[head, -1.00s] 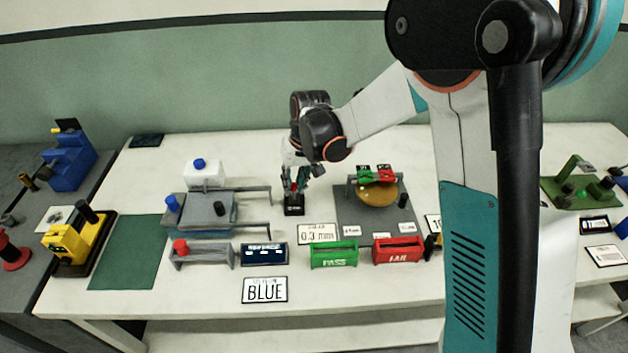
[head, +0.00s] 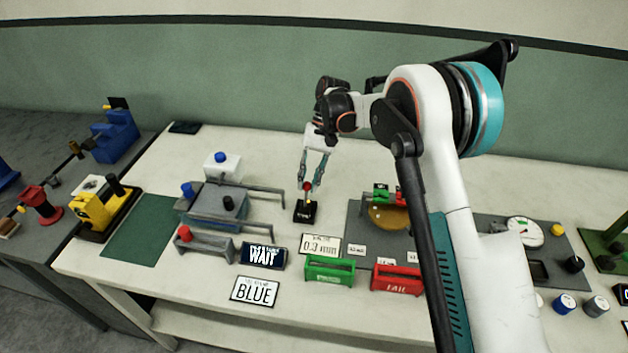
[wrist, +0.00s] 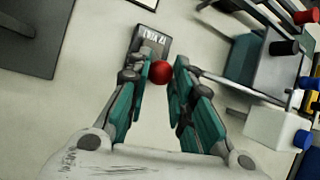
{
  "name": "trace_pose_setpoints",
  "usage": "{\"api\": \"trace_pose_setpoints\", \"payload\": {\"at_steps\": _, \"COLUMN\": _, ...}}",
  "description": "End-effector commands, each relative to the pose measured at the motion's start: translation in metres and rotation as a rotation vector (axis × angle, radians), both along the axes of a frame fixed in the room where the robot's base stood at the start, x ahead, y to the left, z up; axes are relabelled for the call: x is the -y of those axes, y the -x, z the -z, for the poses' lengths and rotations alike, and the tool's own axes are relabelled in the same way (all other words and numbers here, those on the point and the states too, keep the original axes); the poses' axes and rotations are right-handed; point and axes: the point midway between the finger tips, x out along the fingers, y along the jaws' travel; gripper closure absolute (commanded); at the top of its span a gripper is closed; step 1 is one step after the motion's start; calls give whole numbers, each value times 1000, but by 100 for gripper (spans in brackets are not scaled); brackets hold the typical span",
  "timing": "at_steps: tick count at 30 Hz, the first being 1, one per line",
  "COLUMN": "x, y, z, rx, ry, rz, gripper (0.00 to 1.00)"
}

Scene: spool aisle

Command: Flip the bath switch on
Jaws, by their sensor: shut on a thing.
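The bath switch is a small black box (head: 305,212) with a red ball knob (head: 307,187), on the white table right of the bath. In the wrist view the red knob (wrist: 161,72) sits between my fingertips, with the black box (wrist: 152,42) and its white lettering, too small to read surely, beyond it. My gripper (head: 311,184) points down and is shut on the knob; it also shows in the wrist view (wrist: 158,78). The grey bath (head: 215,207) stands left of the switch. The dark display (head: 264,256) reads WAIT.
A white bottle with a blue cap (head: 222,166) stands behind the bath. A "0.3 mm" card (head: 320,244), a green PASS bin (head: 330,270) and a red FAIL bin (head: 397,279) stand in front. A grey mat with a yellow spool (head: 388,216) lies right. The table behind the switch is clear.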

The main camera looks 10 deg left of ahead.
Motion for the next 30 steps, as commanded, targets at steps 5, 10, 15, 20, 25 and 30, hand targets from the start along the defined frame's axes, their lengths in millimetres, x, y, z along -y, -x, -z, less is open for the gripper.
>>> {"api": "trace_pose_setpoints", "payload": {"at_steps": 5, "x": -1, "y": -1, "z": 1, "rx": -9, "ry": -1, "rz": 1, "gripper": 100}}
{"api": "trace_pose_setpoints", "payload": {"at_steps": 10, "x": -1, "y": -1, "z": 1, "rx": -10, "ry": -1, "rz": 1, "gripper": 100}}
{"api": "trace_pose_setpoints", "payload": {"at_steps": 15, "x": -1, "y": -1, "z": 1, "rx": -9, "ry": -1, "rz": 1, "gripper": 72}}
{"api": "trace_pose_setpoints", "payload": {"at_steps": 20, "x": -1, "y": -1, "z": 1, "rx": -10, "ry": -1, "rz": 1, "gripper": 58}}
{"api": "trace_pose_setpoints", "payload": {"at_steps": 25, "x": -1, "y": -1, "z": 1, "rx": -10, "ry": -1, "rz": 1, "gripper": 58}}
{"api": "trace_pose_setpoints", "payload": {"at_steps": 30, "x": 0, "y": -4, "z": -4, "rx": -10, "ry": -1, "rz": 1, "gripper": 58}}
